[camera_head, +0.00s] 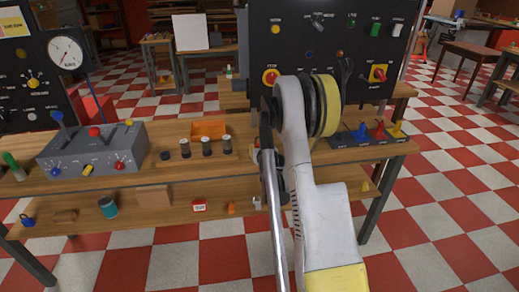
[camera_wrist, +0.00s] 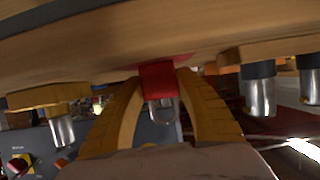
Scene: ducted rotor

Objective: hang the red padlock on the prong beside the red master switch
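The red padlock (camera_wrist: 158,78) shows in the wrist view, with its silver shackle (camera_wrist: 163,112) toward the bottom of the picture. The yellow fingers of my gripper (camera_wrist: 160,76) are on both sides of it, their tips against its body. In the head view my arm hides the padlock and most of the gripper, by the bench's front edge. A red switch on a yellow plate (camera_head: 378,73) is on the right of the black panel (camera_head: 325,40). I cannot make out the prong clearly.
The wooden bench (camera_head: 160,183) carries a grey control box (camera_head: 92,148), an orange bin (camera_head: 209,130) and several short cylinders (camera_head: 207,147). Blue, red and yellow pieces (camera_head: 379,131) stand at right. Small items lie on the lower shelf (camera_head: 150,222). Wood lies close above the padlock in the wrist picture.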

